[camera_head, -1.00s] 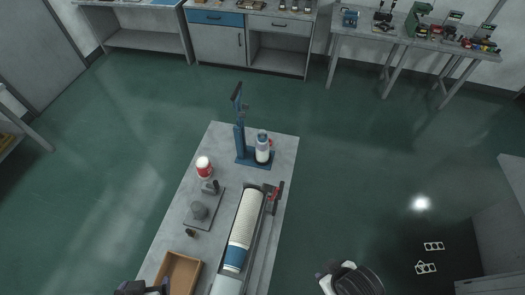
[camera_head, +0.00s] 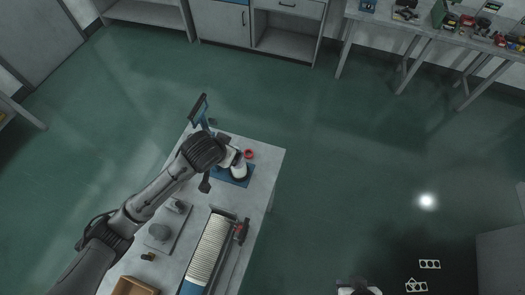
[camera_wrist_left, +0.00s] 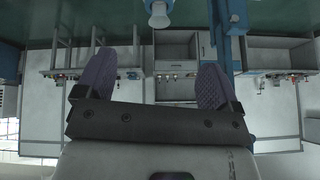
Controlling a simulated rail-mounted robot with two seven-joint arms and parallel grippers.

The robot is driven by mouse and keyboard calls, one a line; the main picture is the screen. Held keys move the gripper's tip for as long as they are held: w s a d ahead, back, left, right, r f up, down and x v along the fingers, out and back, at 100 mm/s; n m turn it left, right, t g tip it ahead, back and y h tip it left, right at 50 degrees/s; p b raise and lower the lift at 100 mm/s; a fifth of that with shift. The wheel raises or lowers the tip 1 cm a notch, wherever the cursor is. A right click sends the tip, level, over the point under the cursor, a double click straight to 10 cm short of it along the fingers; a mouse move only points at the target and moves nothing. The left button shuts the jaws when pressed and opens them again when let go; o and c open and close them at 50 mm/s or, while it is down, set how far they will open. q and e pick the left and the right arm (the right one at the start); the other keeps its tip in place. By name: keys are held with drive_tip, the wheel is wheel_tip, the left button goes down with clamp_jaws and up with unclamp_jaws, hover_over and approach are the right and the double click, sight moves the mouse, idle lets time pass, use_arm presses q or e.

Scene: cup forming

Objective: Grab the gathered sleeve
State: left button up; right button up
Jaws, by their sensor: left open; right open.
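A long white ribbed roll or stack (camera_head: 208,250) lies in a trough on the grey table, with a blue part at its near end. A white rounded piece (camera_head: 238,172) stands on the blue base of a press-like stand (camera_head: 198,108). I cannot tell which of these is the gathered sleeve. My left arm reaches over the table to the stand, and its wrist hides part of it. In the left wrist view my left gripper (camera_wrist_left: 156,66) has its purple pads wide apart and empty; a white knob (camera_wrist_left: 158,14) shows beyond them. My right gripper (camera_head: 358,289) is cut by the bottom edge.
A red ring (camera_head: 249,154) lies beside the stand. A red-handled tool (camera_head: 240,231) lies along the trough. A grey plate with round parts (camera_head: 160,233) and a brown tray (camera_head: 133,287) are on the left. Open green floor (camera_head: 340,190) lies right of the table.

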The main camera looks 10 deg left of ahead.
use_arm(q)
drive_tip(key=w+f, duration=0.1)
drive_tip(key=f, duration=0.1)
drive_tip(key=w+f+n, duration=0.1)
drive_tip(key=f, duration=0.2)
drive_tip(key=w+f+n, duration=0.1)
drive_tip(key=f, duration=0.1)
drive_tip(key=shift+d+f+p, duration=0.2)
drive_tip(key=shift+f+p, duration=0.15)
drive_tip(key=shift+w+f, duration=0.25)
drive_tip(key=shift+f, duration=0.15)
drive_tip(key=p+x, duration=0.1)
drive_tip(key=x, duration=0.2)
drive_tip(key=shift+d, duration=0.1)
drive_tip(key=shift+w+f, duration=0.25)
drive_tip(key=shift+f, duration=0.4)
use_arm(e)
drive_tip(key=shift+s+a+r, duration=0.15)
drive_tip(key=shift+s+r, duration=0.05)
drive_tip(key=shift+r, duration=0.25)
drive_tip(key=shift+s+a+r, duration=0.15)
drive_tip(key=shift+s+r, duration=0.05)
drive_tip(key=shift+r, duration=0.25)
use_arm(q)
drive_tip(key=shift+c, duration=0.3)
drive_tip(key=c, duration=1.5)
drive_tip(key=shift+c, duration=0.3)
use_arm(e)
drive_tip(key=shift+d, duration=0.1)
